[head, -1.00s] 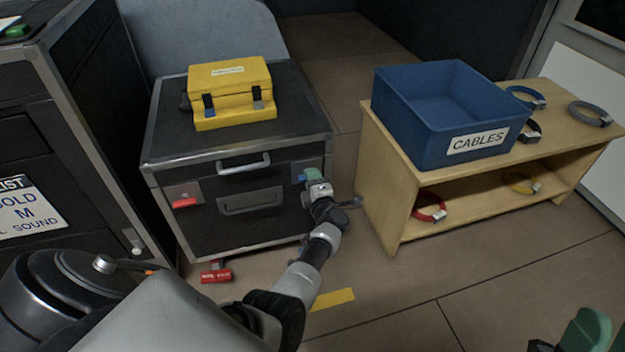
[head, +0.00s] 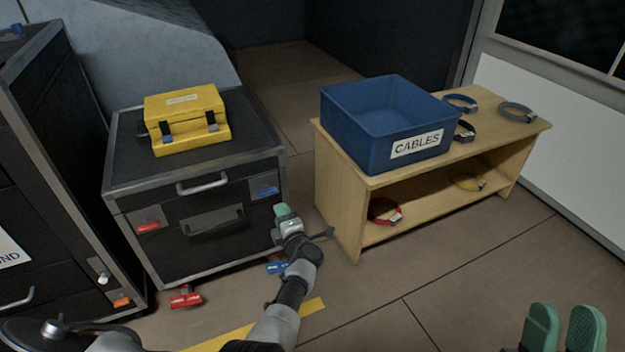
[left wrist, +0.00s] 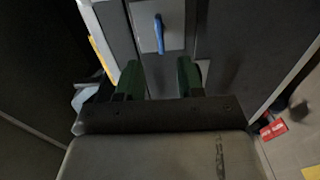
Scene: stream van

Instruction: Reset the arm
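My left gripper (head: 284,212) is in front of the right side of a black case (head: 190,272), just below and right of its blue latch (head: 264,190). In the left wrist view the two green fingers of my left gripper (left wrist: 160,76) stand apart with nothing between them. The blue latch (left wrist: 159,34) is beyond the fingertips, on a grey plate, apart from them. My right gripper (head: 563,326) is at the lower right of the head view, with its two green fingers apart and empty.
The case carries a yellow box (head: 187,120) and a red latch (head: 148,226). Red (head: 185,299) and blue (head: 277,267) pieces lie low at its base. A wooden shelf (head: 338,200) with a blue cable bin (head: 350,120) stands to the right.

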